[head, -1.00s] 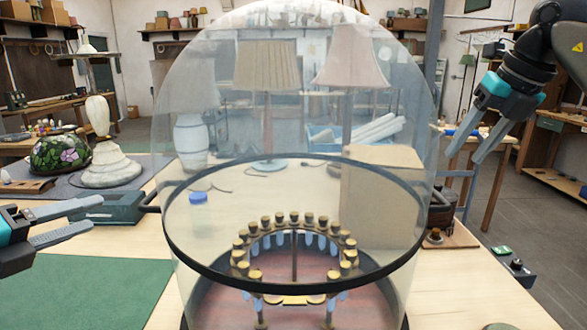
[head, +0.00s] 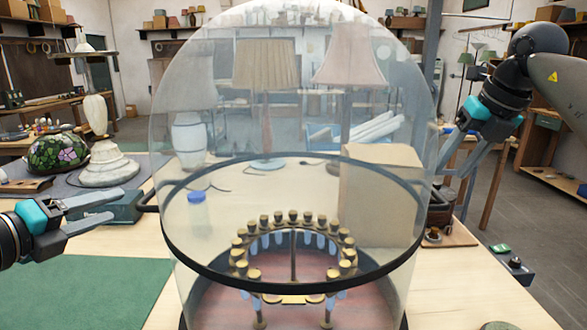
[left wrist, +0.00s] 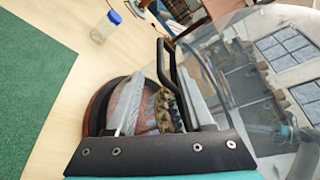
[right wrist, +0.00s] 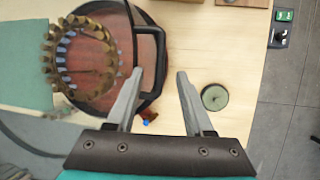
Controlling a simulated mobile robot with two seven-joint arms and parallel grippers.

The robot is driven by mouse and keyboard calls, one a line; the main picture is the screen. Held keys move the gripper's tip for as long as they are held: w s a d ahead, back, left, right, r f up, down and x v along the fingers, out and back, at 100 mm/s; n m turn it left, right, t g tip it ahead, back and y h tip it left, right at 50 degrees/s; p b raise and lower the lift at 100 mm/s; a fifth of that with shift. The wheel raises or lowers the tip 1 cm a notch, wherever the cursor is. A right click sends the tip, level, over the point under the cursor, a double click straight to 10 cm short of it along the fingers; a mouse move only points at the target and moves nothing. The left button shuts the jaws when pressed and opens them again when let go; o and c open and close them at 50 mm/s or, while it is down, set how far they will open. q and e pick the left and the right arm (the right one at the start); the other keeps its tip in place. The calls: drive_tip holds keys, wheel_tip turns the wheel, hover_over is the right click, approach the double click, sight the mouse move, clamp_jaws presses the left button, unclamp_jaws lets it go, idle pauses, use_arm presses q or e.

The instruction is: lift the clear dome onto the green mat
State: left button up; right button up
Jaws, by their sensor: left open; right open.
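The clear dome (head: 290,120) stands upright over a ring of brass-coloured pieces (head: 294,222) on a reddish base. A black band circles the dome and carries a black handle on each side. The green mat (head: 70,290) lies flat at the lower left, bare where visible. My left gripper (head: 118,207) is open and empty, just left of the left handle (left wrist: 170,68). In the left wrist view that handle shows between and beyond the fingers. My right gripper (head: 456,172) is open and empty, above and beside the right handle (right wrist: 134,45). In the right wrist view that handle is by the left fingertip.
A blue-capped jar (head: 197,208) and a cardboard box (head: 380,195) stand behind the dome. A white lamp base (head: 108,165) and a floral shade (head: 58,153) are at the left. A small round green item (right wrist: 214,97) lies on the table at the right.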

sight(151, 191)
drive_tip(key=shift+x, duration=1.15)
use_arm(q)
drive_tip(key=shift+x, duration=5.55)
use_arm(e)
drive_tip(key=x, duration=0.8)
drive_tip(key=shift+f, duration=0.3)
use_arm(q)
drive_tip(key=shift+s, duration=0.1)
use_arm(e)
drive_tip(key=shift+w, duration=0.1)
use_arm(q)
clamp_jaws()
use_arm(e)
clamp_jaws()
use_arm(q)
drive_tip(key=shift+a+r, duration=0.1)
drive_tip(key=shift+r, duration=0.2)
use_arm(e)
drive_tip(key=shift+w+r, duration=0.15)
drive_tip(key=shift+r, duration=0.15)
